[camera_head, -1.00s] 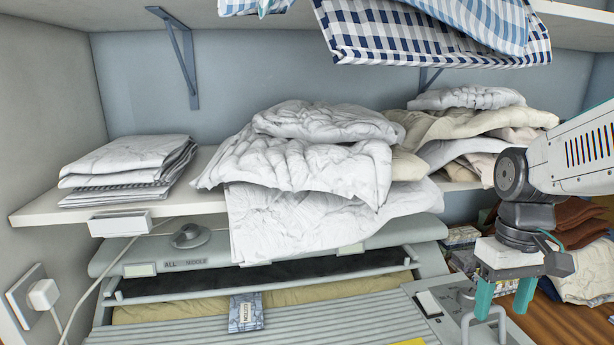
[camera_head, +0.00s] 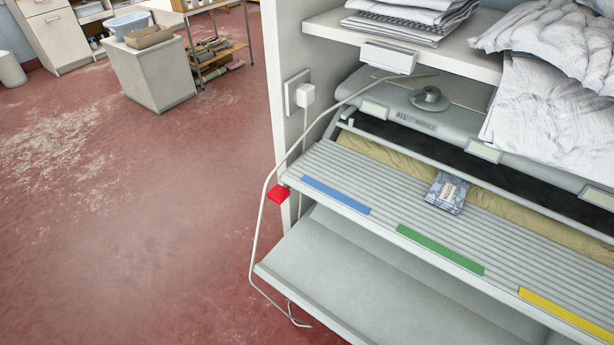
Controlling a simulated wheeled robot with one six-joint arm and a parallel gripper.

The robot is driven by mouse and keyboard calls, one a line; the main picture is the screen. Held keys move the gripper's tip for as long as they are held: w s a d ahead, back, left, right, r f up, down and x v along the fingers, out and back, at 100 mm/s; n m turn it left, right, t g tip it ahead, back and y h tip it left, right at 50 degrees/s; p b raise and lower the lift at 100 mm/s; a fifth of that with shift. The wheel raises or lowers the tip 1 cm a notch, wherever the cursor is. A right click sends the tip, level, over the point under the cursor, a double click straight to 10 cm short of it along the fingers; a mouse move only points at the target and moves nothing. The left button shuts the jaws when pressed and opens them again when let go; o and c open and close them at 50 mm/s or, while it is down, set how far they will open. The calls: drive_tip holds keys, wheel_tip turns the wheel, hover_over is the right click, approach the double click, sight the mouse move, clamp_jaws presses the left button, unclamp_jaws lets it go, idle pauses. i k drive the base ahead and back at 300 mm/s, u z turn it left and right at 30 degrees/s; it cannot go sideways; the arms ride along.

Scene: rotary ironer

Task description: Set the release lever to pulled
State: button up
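The rotary ironer stands at the right, with a ribbed grey feed board (camera_head: 400,205) in front of its tan roller (camera_head: 505,185). A small red piece (camera_head: 279,194) sticks out at the left end of the feed board. It may be the release lever, but I cannot tell for sure, nor what position it is in. A grey round knob (camera_head: 428,98) sits on the top cover near the word "ALL". My gripper is not in view. The right end of the ironer is outside the picture.
A white cable hangs from the wall plug (camera_head: 306,95) down past the ironer's left end. A lower grey tray (camera_head: 375,280) juts out under the board. A small patterned packet (camera_head: 446,192) lies on the board. The red floor (camera_head: 130,230) at left is open.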

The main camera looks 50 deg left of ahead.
sight(279, 194)
drive_tip(key=k, duration=0.1)
drive_tip(key=u, duration=1.9)
